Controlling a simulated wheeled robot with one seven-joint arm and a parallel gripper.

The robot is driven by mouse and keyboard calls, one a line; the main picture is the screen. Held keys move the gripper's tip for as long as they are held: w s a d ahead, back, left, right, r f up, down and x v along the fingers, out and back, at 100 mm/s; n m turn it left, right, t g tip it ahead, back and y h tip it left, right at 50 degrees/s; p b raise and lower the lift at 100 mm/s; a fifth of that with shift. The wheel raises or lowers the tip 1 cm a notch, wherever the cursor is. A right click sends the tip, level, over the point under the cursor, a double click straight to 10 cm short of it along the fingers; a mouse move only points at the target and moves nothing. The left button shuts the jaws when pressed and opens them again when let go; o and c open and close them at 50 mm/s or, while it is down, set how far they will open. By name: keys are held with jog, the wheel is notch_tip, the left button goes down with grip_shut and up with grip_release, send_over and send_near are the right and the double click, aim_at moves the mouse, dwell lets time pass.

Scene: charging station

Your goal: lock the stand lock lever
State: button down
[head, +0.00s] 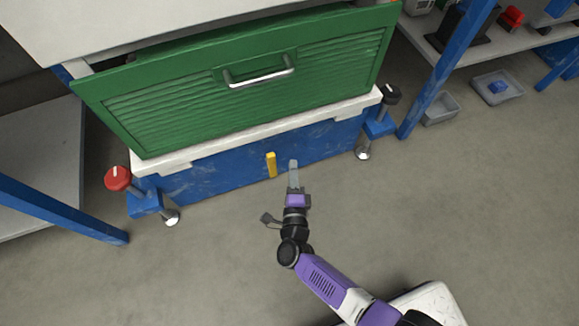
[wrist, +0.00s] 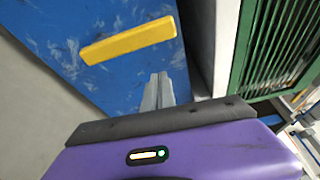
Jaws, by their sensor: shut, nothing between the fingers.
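The stand lock lever appears to be the yellow bar (head: 271,165) on the blue front panel of the stand (head: 220,172), below the green drawer. It stands roughly upright in the head view. In the wrist view the yellow bar (wrist: 128,41) lies across the upper middle, against the scuffed blue panel (wrist: 60,25). My gripper (head: 293,165) is shut and empty, just right of the lever in the head view. In the wrist view its fingertips (wrist: 158,84) are together below the lever's right half, with a visible gap between them. The depth between fingers and lever is hard to tell.
The green drawer front (head: 180,90) with a metal handle (head: 260,78) overhangs the panel. A red knob (head: 118,178) and a black knob (head: 391,94) top the stand's corner feet. Blue posts (head: 440,75) flank it. The floor (head: 470,200) in front is clear.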

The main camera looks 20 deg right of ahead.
jog(key=p+v, duration=0.1)
jog(key=v, duration=0.7)
dwell(0.4)
